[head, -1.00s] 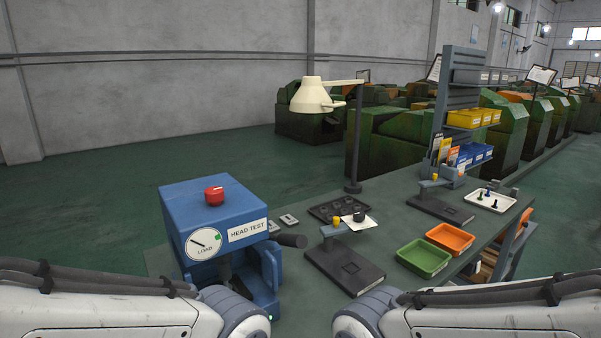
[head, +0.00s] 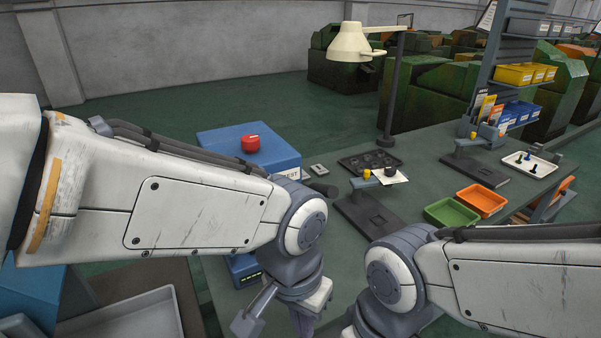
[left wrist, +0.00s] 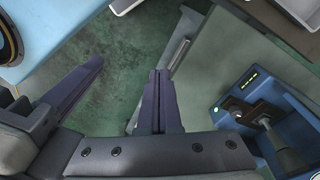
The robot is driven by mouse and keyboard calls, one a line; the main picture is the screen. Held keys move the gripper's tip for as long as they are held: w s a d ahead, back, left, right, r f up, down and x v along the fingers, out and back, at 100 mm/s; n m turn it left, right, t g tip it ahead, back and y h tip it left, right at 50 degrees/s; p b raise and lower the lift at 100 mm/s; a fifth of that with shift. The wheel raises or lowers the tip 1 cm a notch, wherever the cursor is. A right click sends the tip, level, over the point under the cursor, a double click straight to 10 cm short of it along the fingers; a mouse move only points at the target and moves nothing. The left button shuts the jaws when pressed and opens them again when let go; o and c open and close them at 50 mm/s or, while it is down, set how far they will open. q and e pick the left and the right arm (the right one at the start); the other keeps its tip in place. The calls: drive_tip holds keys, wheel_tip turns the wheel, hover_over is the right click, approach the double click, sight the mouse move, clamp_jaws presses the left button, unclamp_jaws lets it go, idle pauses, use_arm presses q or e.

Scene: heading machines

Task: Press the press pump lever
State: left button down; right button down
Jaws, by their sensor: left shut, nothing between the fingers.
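The blue head-test press (head: 285,150) stands on the bench, with a red knob (head: 250,143) on top. My left arm hides most of its front and label. Its dark lever handle (head: 325,190) sticks out at the right side. My left gripper (head: 302,322) hangs in front of the press, low in the head view and partly cut off. In the left wrist view my left gripper (left wrist: 160,80) is shut and empty, apart from the press's blue lower frame (left wrist: 282,92) at the right. My right gripper is below the head view's edge.
On the bench are a dark fixture plate (head: 365,218), a green bin (head: 452,212), an orange bin (head: 482,200) and a lamp (head: 352,43). A grey tray (head: 130,322) lies at lower left.

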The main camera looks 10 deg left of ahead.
use_arm(q)
drive_tip(key=w+r+n+t+y+p, duration=0.1)
drive_tip(key=w+r+n+p, duration=0.4)
drive_tip(key=w+r, duration=0.6)
drive_tip(key=w+r+n+t+p, duration=0.2)
drive_tip(key=w+r+n+p, duration=0.4)
drive_tip(key=w, duration=0.9)
wheel_tip(320, 180, up, 5)
drive_tip(key=shift+w+d+f+n+y, duration=0.2)
drive_tip(key=shift+n+y, duration=0.2)
drive_tip(key=shift+n, duration=0.8)
drive_tip(key=shift+f+p, duration=0.1)
drive_tip(key=shift+p, duration=0.2)
drive_tip(key=p, duration=0.3)
hover_over(322, 185)
drive_tip(key=a, duration=0.1)
wheel_tip(322, 185, down, 8)
drive_tip(key=f, duration=0.1)
drive_tip(key=f+p, duration=0.1)
drive_tip(key=s+d+f, duration=0.1)
drive_tip(key=shift+f, duration=0.25)
drive_tip(key=shift+s+d+f+p, duration=0.15)
drive_tip(key=shift+f+p, duration=0.2)
drive_tip(key=shift+f, duration=0.2)
